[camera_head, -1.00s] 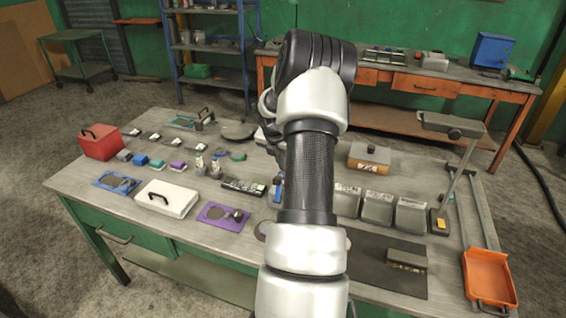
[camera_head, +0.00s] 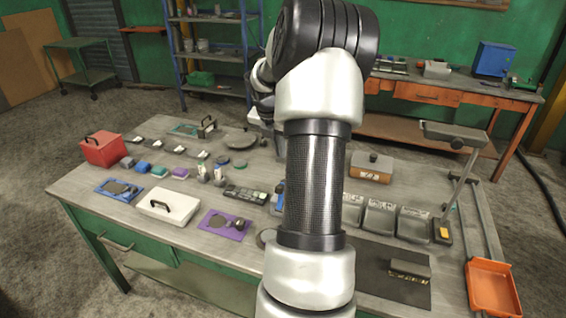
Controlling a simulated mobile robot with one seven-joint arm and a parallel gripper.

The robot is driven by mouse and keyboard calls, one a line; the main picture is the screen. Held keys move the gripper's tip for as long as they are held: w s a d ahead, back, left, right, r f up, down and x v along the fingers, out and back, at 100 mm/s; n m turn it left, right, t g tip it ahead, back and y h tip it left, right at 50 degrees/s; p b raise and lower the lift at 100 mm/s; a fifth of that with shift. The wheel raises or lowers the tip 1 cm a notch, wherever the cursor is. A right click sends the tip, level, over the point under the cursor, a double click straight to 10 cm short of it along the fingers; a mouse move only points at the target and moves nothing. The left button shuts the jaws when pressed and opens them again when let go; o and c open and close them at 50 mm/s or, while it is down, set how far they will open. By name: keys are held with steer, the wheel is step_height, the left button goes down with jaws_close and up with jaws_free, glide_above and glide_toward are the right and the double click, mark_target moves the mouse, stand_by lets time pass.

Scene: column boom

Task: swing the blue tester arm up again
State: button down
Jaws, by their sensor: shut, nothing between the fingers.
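A small blue upright piece (camera_head: 279,195) shows just left of my forearm, on the middle of the workbench. It is partly hidden by my arm, and I cannot tell for sure that it is the blue tester arm or how it is tilted. My gripper (camera_head: 264,104) shows only in part, at the left of my raised arm over the far side of the bench. It is shut and empty, apart from the blue piece. Its fingertips are mostly hidden.
The workbench (camera_head: 75,187) holds a red box (camera_head: 103,151), a white case (camera_head: 168,207), a purple tray (camera_head: 224,226), a row of grey bins (camera_head: 380,221), a tilting lamp-like stand (camera_head: 455,134) and an orange scoop (camera_head: 492,290). Bare wood shows at front left.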

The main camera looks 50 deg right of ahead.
steer(key=v, duration=0.5)
steer(key=shift+a+r, duration=0.15)
steer(key=shift+r, duration=0.2)
